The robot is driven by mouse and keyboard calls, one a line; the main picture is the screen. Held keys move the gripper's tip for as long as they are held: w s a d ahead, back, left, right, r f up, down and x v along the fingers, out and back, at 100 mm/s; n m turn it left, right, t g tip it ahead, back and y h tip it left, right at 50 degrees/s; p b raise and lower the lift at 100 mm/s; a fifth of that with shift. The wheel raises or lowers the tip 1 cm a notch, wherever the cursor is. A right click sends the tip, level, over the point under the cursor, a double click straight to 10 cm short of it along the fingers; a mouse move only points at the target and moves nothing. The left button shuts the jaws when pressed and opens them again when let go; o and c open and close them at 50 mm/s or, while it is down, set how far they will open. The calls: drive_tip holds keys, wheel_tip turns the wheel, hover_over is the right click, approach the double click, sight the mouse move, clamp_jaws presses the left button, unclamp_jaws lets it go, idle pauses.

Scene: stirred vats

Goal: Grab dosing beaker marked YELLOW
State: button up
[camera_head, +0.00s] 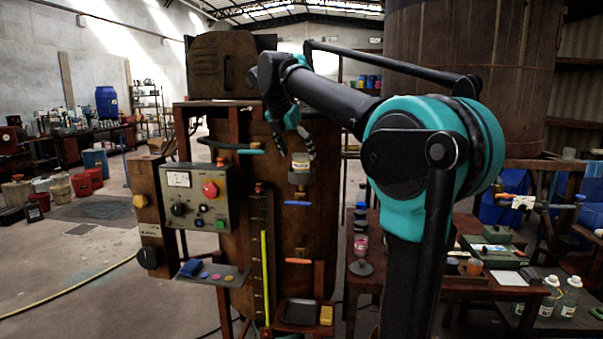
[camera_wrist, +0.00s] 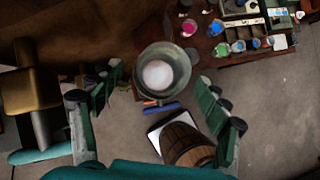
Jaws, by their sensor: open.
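In the wrist view, a round grey-green vessel (camera_wrist: 163,72) with a pale, whitish inside shows from above, between and beyond my fingertips. In the head view, a small grey jar with a pale label (camera_head: 300,167) is at the front of the wooden vat, just below my gripper (camera_head: 294,137); I cannot read its label. My gripper (camera_wrist: 158,78) is open and empty, with its teal and black fingers spread wide. I cannot tell which vessel is the dosing beaker marked YELLOW. Several small cups, one with pink content (camera_wrist: 190,28), stand on the side table.
A control box with a red button (camera_head: 210,190) stands left of the wooden vat. A vertical gauge with a yellow strip (camera_head: 265,262) runs beside it. A wooden table (camera_head: 500,292) with bottles and boxes is at right. Open concrete floor lies at left.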

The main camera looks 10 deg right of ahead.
sight(302, 161)
drive_tip(key=x, duration=0.4)
drive_tip(key=shift+s+d+f, duration=0.1)
drive_tip(key=shift+s, duration=0.05)
drive_tip(key=shift+c, duration=0.3)
drive_tip(key=c, duration=1.3)
drive_tip(key=shift+o, duration=0.2)
